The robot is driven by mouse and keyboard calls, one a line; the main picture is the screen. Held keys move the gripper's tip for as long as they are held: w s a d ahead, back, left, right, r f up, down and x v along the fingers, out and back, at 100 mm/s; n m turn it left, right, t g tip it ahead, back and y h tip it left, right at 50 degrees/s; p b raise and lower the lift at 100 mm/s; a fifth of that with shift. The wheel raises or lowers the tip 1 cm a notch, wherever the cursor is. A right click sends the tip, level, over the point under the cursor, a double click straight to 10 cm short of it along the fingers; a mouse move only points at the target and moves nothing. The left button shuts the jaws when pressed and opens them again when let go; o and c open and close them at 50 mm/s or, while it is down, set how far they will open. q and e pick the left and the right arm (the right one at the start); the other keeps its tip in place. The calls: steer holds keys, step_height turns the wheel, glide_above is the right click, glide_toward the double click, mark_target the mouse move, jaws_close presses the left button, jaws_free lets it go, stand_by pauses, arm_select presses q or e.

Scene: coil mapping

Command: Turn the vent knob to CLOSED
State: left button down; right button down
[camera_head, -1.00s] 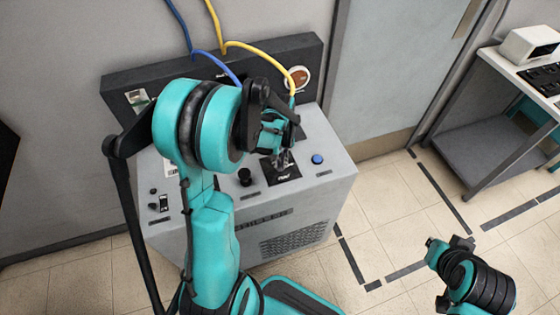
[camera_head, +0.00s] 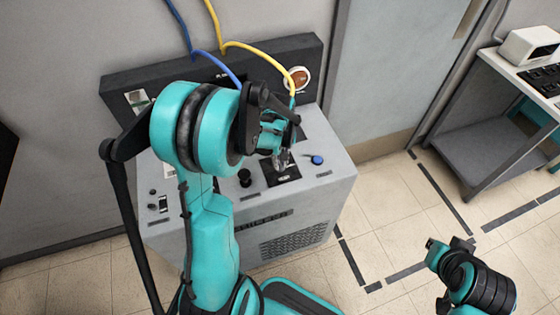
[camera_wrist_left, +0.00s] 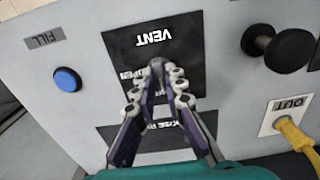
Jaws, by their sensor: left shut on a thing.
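The vent plate (camera_wrist_left: 190,42), black with an inverted VENT label, is on the sloped top of a grey cabinet (camera_head: 330,190). It also shows in the head view (camera_head: 287,175). My left gripper (camera_wrist_left: 157,68) is over the middle of this plate, its fingertips drawn together and shut on the vent knob. The fingers hide nearly all of the knob, so I cannot tell where it points. Parts of an OPEN word and a lower, inverted word show beside the fingers. In the head view my left gripper (camera_head: 281,160) reaches down to the plate. My right arm is at the lower right; its jaws are not clear.
A blue button (camera_wrist_left: 67,79) under a FILL label and a black round knob (camera_wrist_left: 285,50) flank the plate. A yellow hose (camera_wrist_left: 297,135) meets the OUT port. Blue and yellow hoses rise behind the cabinet. A grey cart (camera_head: 485,130) stands to the right, with open floor between.

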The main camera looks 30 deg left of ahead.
arm_select(q)
steer(key=c, duration=1.6)
jaws_free()
steer(key=shift+r, duration=0.1)
step_height(320, 180, up, 12)
steer(key=shift+f, duration=0.1)
steer(key=shift+d, duration=0.1)
